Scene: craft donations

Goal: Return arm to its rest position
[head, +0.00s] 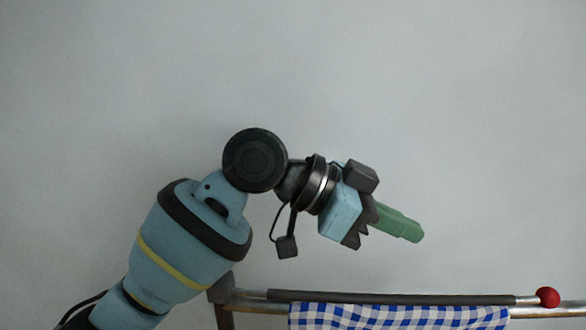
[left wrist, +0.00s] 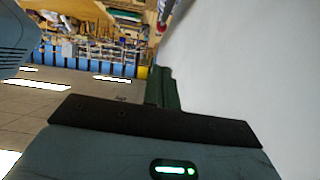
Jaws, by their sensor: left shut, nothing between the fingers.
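My left arm comes in from the lower left in the head view, bent at a dark round joint. My left gripper (head: 420,237) has green fingers that lie together, shut and empty, pointing right and slightly down. It hangs in the air in front of a plain wall, above a horizontal rail. In the left wrist view the green fingers of the left gripper (left wrist: 160,75) show beyond the dark edge of the gripper body, with nothing held. My right gripper is in neither view.
A rail with a grey sleeve (head: 390,298) and a red ball end (head: 547,297) runs along the bottom right. A blue and white checked cloth (head: 398,317) hangs below it. The grey wall (head: 450,100) is bare. The left wrist view shows a cluttered, tilted room background.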

